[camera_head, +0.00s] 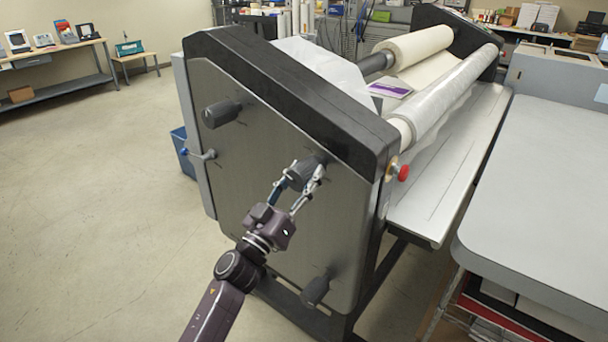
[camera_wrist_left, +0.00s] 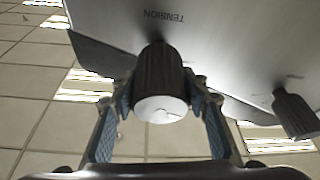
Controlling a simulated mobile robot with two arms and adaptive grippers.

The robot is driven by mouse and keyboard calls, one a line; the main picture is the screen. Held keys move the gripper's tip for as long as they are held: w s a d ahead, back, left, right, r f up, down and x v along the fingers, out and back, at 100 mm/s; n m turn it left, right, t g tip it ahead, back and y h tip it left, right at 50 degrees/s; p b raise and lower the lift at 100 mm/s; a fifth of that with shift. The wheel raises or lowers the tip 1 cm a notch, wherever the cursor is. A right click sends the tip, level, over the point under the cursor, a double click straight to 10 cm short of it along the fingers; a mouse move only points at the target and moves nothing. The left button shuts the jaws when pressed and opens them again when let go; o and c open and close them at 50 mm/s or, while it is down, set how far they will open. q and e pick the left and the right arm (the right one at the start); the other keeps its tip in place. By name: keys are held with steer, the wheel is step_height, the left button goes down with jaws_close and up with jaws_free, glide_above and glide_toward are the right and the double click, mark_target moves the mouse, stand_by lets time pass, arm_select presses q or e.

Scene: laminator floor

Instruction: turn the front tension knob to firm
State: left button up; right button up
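The laminator's grey end panel (camera_head: 250,190) carries several dark knobs. My left gripper (camera_head: 306,172) is at the right-hand middle knob (camera_head: 300,177), with one finger on each side of it. In the left wrist view this ribbed dark knob (camera_wrist_left: 160,85) with its pale end face sits between the two fingers (camera_wrist_left: 162,100). The word TENSION is printed on the panel beside it. The fingertips are very close to the knob's sides; whether they press on it is not clear. No setting mark on the knob can be read. My right gripper is not in view.
Another knob (camera_head: 222,114) is at the panel's upper left, and one (camera_head: 317,290) is low down. A small lever (camera_head: 203,154) sticks out at the left edge. A red button (camera_head: 403,173) is at the right. A grey table (camera_head: 545,190) stands to the right; the floor at left is open.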

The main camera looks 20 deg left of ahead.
arm_select(q)
steer(key=c, duration=0.5)
steer(key=shift+m+h, duration=0.4)
steer(key=shift+m, duration=0.1)
steer(key=m+g+h, duration=0.1)
steer(key=m+h, duration=0.1)
steer(key=m, duration=0.2)
steer(key=m+g+h+b, duration=0.1)
steer(key=m, duration=0.3)
steer(key=shift+a+h, duration=0.1)
steer(key=shift+h, duration=0.3)
steer(key=m+g+h, duration=0.1)
steer(key=m, duration=0.2)
steer(key=m+g, duration=0.1)
steer(key=m, duration=0.2)
steer(key=shift+h, duration=0.4)
steer(key=shift+m+g+h+p, duration=0.4)
steer(key=shift+m+g, duration=0.5)
steer(key=shift+m, duration=1.1)
steer(key=o, duration=1.2)
steer(key=shift+c, duration=0.2)
